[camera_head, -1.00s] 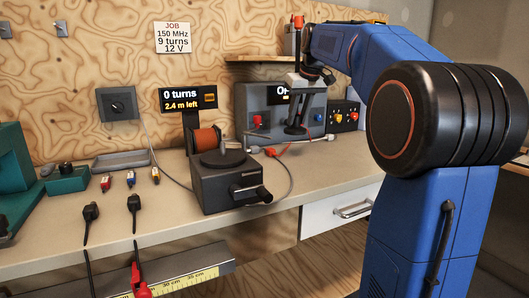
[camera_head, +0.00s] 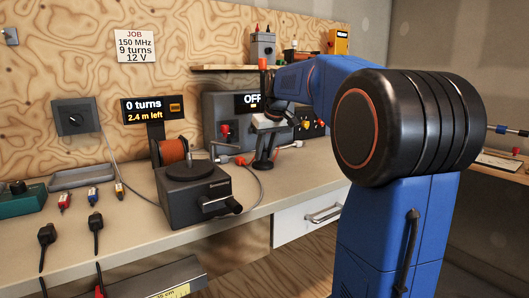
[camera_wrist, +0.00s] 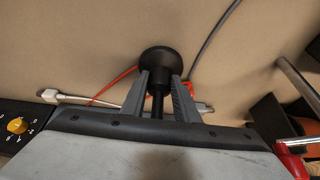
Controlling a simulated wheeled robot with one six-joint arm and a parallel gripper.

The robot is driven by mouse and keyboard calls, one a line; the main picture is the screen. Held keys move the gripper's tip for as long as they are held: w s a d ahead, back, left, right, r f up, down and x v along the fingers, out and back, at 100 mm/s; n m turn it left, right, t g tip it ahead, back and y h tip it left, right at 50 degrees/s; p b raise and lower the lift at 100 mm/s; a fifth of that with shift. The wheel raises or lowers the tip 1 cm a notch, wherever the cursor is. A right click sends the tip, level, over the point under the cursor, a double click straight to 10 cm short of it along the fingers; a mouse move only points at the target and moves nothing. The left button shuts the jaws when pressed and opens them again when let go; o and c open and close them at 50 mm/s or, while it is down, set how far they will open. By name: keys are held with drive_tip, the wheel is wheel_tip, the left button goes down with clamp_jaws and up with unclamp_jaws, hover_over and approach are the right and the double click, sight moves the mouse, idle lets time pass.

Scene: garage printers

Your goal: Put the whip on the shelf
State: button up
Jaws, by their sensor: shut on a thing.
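The whip (camera_head: 264,90) is a dark upright stem with an orange-red tip and a round black base. My gripper (camera_head: 268,148) is shut on it, and the tip stands above my wrist. In the wrist view, the black base (camera_wrist: 158,60) lies just beyond my gripper (camera_wrist: 160,95), with the stem between the two grey fingers. I cannot tell whether the base touches the bench. The wooden shelf (camera_head: 217,68) is on the back wall, above and behind my gripper; my arm and wrist hide part of it.
A grey power unit (camera_head: 216,108) reading OFF stands behind my gripper. A winder (camera_head: 190,192) with a crank is to the left. Red and grey cables lie below my gripper. On the shelf are a grey box (camera_head: 263,46) and an orange meter (camera_head: 339,40).

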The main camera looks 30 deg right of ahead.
drive_tip(key=o, duration=1.1)
drive_tip(key=shift+c, duration=0.2)
